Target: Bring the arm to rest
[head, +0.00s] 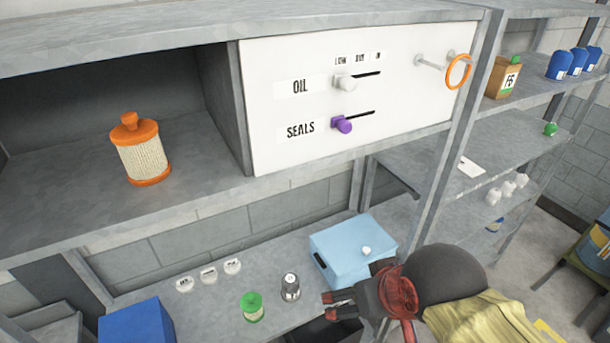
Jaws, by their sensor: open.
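My gripper (338,304) is at the bottom centre of the head view, low over the grey bench. Its dark fingers point left and are open, with nothing seen between them. My dark and red wrist and a yellow-sleeved arm link run from it to the lower right. The gripper is just right of a small metal canister (290,288) and in front of a light blue box (350,250). I cannot tell whether it touches the bench.
A green-capped jar (253,307), white labelled discs (208,273) and a blue bin (137,322) stand on the bench (215,315). An orange filter (140,150) sits on the upper shelf beside a white slider panel (300,135). A shelving rack (460,140) stands at right.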

